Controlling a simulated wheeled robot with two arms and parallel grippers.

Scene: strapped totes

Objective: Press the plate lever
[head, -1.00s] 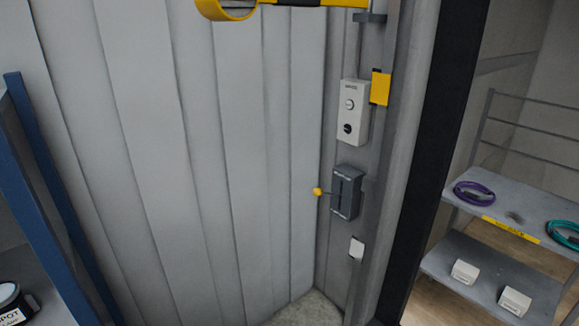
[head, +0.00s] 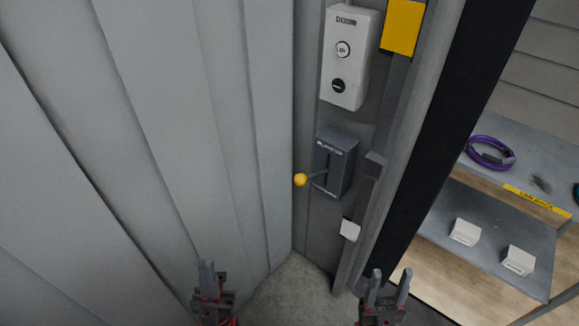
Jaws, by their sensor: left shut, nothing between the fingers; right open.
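The plate lever is a dark grey box (head: 337,158) on the narrow wall, with a short arm ending in a yellow ball knob (head: 300,180) that sticks out to the left. My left gripper (head: 206,266) is at the bottom of the head view, below and left of the knob, shut and empty. My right gripper (head: 390,276) is at the bottom, below and right of the lever box, with its fingers apart and nothing between them. Both grippers are apart from the lever.
A white two-button box (head: 346,58) is above the lever, beside a yellow block (head: 404,27). A small white piece (head: 350,230) is below it. A dark post (head: 450,120) stands to the right, then a shelf (head: 495,215) with a purple cable coil (head: 490,153) and white boxes. Ribbed panels (head: 180,130) fill the left.

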